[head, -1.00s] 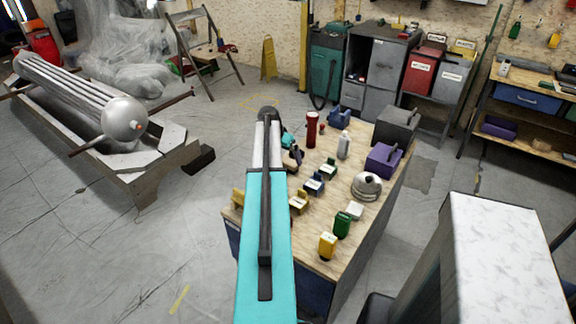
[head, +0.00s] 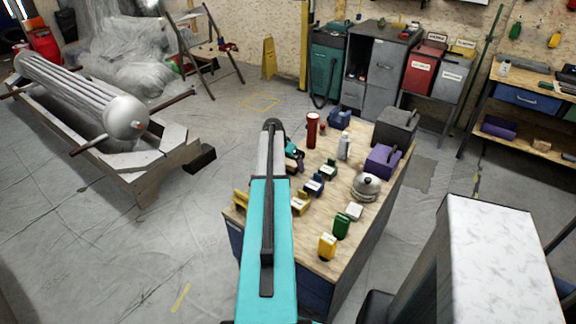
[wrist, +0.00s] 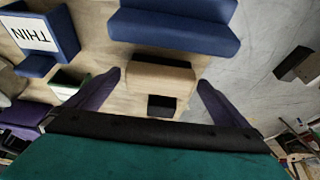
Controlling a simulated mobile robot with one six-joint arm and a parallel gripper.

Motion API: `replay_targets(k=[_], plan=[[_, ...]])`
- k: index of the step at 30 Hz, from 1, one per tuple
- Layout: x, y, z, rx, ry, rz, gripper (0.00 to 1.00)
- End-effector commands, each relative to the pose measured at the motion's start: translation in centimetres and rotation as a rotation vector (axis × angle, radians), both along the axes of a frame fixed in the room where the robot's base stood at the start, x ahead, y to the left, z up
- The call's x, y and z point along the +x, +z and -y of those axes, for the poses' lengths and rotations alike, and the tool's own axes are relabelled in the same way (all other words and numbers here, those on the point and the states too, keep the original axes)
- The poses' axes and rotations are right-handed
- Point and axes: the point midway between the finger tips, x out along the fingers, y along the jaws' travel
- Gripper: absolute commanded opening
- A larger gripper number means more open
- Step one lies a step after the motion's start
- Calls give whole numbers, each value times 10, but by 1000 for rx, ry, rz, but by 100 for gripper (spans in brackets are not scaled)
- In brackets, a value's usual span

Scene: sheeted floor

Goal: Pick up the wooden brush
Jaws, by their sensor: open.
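A tan, wood-coloured block with a dark square part, which looks like the wooden brush (wrist: 165,77), lies on the wooden bench top in the wrist view. My gripper (wrist: 159,82) is open, with one dark purple finger on each side of the block. I cannot tell whether either finger touches it. In the head view my gripper (head: 298,165) is low at the bench's left side, partly behind my arm, and the brush cannot be made out.
In the wrist view a blue bin (wrist: 175,30) stands just beyond the block, and a bin labelled THIN (wrist: 30,33) is at left. Open floor lies left.

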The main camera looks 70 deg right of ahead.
Motion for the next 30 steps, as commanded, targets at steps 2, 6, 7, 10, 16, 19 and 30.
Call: replay_targets(k=[2, 6, 7, 10, 16, 19, 30], plan=[[-1, -2, 1, 0, 0, 0, 100], [-1, -3, 1, 0, -1, 0, 100], [-1, -3, 1, 0, -1, 0, 100], [-1, -3, 1, 0, -1, 0, 100], [-1, -3, 1, 0, -1, 0, 100], [-1, -3, 1, 0, -1, 0, 97], [-2, -3, 2, -1, -2, 0, 54]])
